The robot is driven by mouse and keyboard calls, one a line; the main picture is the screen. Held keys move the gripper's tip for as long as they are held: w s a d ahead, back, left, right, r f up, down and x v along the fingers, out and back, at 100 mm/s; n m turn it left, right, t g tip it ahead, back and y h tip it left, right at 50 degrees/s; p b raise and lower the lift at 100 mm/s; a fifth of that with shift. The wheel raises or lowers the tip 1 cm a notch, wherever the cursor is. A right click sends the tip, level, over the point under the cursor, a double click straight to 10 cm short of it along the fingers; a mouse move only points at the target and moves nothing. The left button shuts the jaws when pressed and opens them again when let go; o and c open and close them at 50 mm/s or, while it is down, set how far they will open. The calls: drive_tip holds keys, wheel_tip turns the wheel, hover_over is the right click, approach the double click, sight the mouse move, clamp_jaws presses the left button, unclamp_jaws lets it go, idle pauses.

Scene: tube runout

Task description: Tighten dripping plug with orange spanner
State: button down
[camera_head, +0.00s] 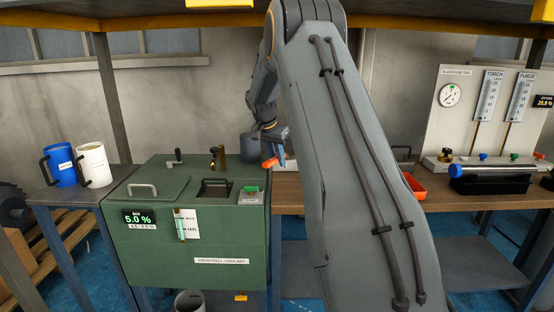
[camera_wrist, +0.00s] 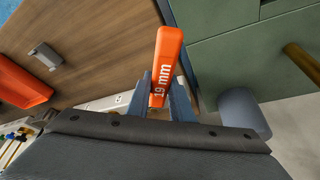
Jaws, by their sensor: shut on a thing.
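The orange spanner (camera_wrist: 168,55), marked "19 mm", is clamped between the two fingers of my gripper (camera_wrist: 163,92) in the wrist view. In the head view my gripper (camera_head: 279,141) is beside the back right of the green coolant tank (camera_head: 190,240), above the bench. A bit of the orange spanner (camera_head: 270,163) shows below it. The spanner's jaw end cannot be made out. I cannot pick out a dripping plug in either view. A small yellow item (camera_head: 240,297) is low under the tank's front, too small to identify.
A bucket (camera_head: 190,302) stands below the tank's front. Blue (camera_head: 60,166) and white (camera_head: 94,165) jugs stand left of the tank. An orange tray (camera_head: 414,187) and a gauge panel (camera_head: 480,105) are on the wooden bench at right. My arm hides the middle.

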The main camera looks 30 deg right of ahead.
drive_tip(key=shift+r+b, duration=0.2)
drive_tip(key=shift+b, duration=0.2)
drive_tip(key=shift+r+p, duration=0.3)
drive_tip(key=shift+p, duration=0.3)
idle(0.3)
idle(0.5)
drive_tip(key=shift+s+d+n+p, duration=0.2)
drive_tip(key=shift+s+n+p, duration=0.2)
drive_tip(key=shift+p, duration=0.15)
drive_tip(key=shift+r, duration=0.1)
drive_tip(key=shift+r, duration=0.5)
idle(0.7)
drive_tip(key=shift+r+p, duration=1.2)
drive_tip(key=shift+r, duration=1.2)
